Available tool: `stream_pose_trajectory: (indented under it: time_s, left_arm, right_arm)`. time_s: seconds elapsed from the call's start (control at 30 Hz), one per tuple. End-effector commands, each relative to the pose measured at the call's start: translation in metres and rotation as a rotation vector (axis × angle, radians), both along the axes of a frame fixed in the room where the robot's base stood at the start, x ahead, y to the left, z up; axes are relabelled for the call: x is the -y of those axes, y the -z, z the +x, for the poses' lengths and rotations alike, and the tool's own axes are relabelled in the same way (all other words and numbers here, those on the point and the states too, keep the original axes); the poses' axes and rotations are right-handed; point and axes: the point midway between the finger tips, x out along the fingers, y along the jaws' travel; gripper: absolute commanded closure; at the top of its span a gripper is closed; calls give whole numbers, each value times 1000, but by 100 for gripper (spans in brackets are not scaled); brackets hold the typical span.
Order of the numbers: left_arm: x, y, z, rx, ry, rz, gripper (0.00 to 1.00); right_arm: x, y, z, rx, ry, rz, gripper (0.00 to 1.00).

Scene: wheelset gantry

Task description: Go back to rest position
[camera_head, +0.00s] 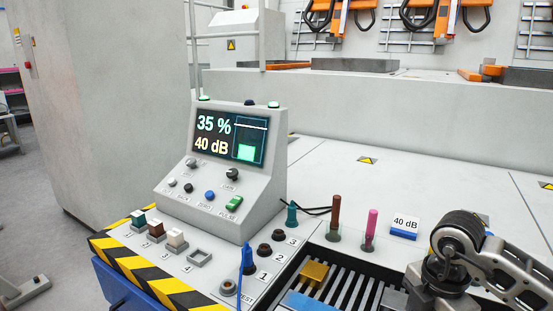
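My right arm, grey and black metal, comes in from the right edge. The part I take for my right gripper (438,284) points down at the lower right, beside the slotted tray, and its fingertips cannot be made out. I cannot tell whether it is open or holds anything. My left gripper is not in view. The console (225,170) stands left of centre with its screen lit, reading 35 % and 40 dB.
A slotted tray (340,292) holds a yellow block (314,273) and a blue block (305,302). Upright brown (335,212) and pink (371,225) probes stand behind it, near a 40 dB block (404,228). A blue-handled plug (247,260) stands at the front. Striped edging (140,270) borders the bench.

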Motion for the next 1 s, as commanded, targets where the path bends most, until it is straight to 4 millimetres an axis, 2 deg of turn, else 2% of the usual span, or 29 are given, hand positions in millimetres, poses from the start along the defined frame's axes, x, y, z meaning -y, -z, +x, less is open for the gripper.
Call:
stream_pose_trajectory:
  time_s: [0.03,0.13,0.17,0.2,0.43,0.83,1.0]
  left_arm:
    - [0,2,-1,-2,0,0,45]
    - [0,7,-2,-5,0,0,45]
    - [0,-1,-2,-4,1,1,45]
    - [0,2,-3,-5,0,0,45]
    - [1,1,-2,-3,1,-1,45]
    - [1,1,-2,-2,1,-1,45]
    - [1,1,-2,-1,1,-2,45]
  right_arm:
    - [0,12,-1,-4,0,0,46]
    - [0,32,-1,-4,0,-1,46]
    - [0,21,0,3,0,0,46]
    - [0,14,1,7,-1,1,46]
    - [-2,-7,-1,2,-1,1,46]
    - [-2,-10,-2,0,0,0,46]
    - [-1,0,-1,-3,1,0,46]
